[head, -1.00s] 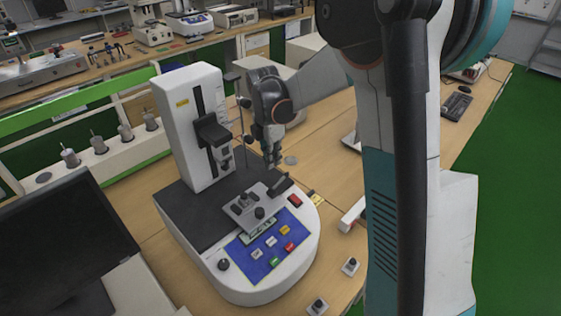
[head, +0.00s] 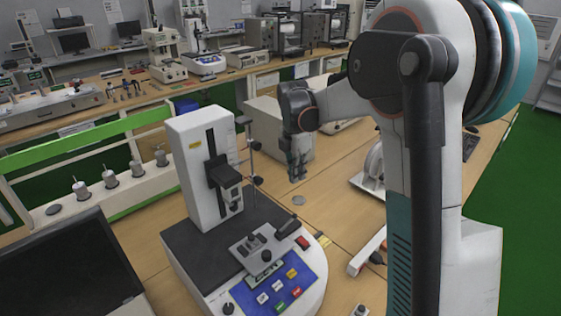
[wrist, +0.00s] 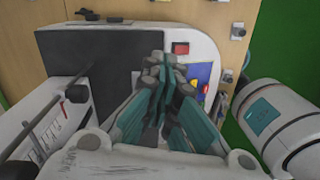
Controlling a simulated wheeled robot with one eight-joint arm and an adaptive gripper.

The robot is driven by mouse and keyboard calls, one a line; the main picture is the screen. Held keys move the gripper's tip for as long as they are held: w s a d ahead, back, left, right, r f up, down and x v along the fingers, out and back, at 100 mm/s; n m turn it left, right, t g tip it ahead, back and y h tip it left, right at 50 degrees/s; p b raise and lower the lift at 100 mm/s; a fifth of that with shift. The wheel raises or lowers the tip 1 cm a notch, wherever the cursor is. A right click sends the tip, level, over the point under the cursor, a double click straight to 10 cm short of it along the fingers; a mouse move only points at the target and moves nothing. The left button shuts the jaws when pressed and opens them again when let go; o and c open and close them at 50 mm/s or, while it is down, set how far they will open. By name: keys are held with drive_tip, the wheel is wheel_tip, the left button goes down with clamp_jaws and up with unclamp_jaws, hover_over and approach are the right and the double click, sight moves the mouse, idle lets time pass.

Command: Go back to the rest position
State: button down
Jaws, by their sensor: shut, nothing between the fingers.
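My gripper (head: 297,176) hangs pointing down, to the right of the column of a white test machine (head: 206,165) and clear of it in the head view. Its fingers are shut together with nothing between them. The wrist view shows the teal-and-grey fingers (wrist: 160,88) close together above the machine's dark base plate (wrist: 95,55). Part of the blue control panel (wrist: 203,80) shows beside the fingers. In the head view, the panel (head: 265,290) carries several coloured buttons, and a small clamp fixture (head: 262,245) sits behind it.
A dark monitor (head: 65,270) stands at the lower left. Metal weights (head: 120,175) stand along a white rail. A grey box (head: 280,130) is behind my gripper. A white device (head: 370,165) is on the table to the right. Some wooden tabletop (head: 325,215) is bare.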

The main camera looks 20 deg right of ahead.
drive_tip(key=s+a+r+m+t+b, duration=0.1)
drive_tip(key=s+a+m+t+b, duration=0.25)
drive_tip(key=s+m, duration=0.5)
drive_tip(key=s+a+m+t+b, duration=0.2)
drive_tip(key=s+a+m+b, duration=0.35)
drive_tip(key=s, duration=0.65)
drive_tip(key=s+a+f+m+t+b, duration=0.1)
drive_tip(key=s+f+m+t, duration=0.1)
drive_tip(key=s+f+m, duration=0.3)
drive_tip(key=shift+s+a+m+y+b, duration=0.4)
drive_tip(key=shift+s+m, duration=0.2)
drive_tip(key=shift+s, duration=0.5)
drive_tip(key=shift+s, duration=0.1)
